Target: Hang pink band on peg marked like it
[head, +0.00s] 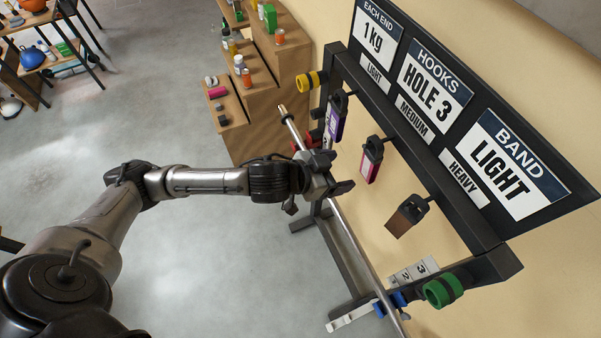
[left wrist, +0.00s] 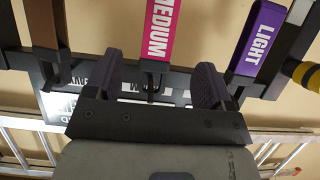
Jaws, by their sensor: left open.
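The pink band (head: 370,163) hangs from the middle peg of the rack's dark upper bar, near the MEDIUM label (head: 414,118). In the left wrist view the pink band (left wrist: 160,30) reads MEDIUM. My left gripper (head: 338,176) is open and empty, left of and slightly below the pink band in the head view, apparently apart from it. In the left wrist view the band's lower-picture end lies between the two fingers (left wrist: 160,80); its depth there is unclear. My right gripper is not in view.
A purple LIGHT band (head: 336,117) and a dark brown band (head: 405,218) hang on neighbouring pegs. A steel bar (head: 352,242) runs close below my gripper. The dark sign board (head: 535,145) stands above the pegs. Open floor (head: 205,270) lies to the left.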

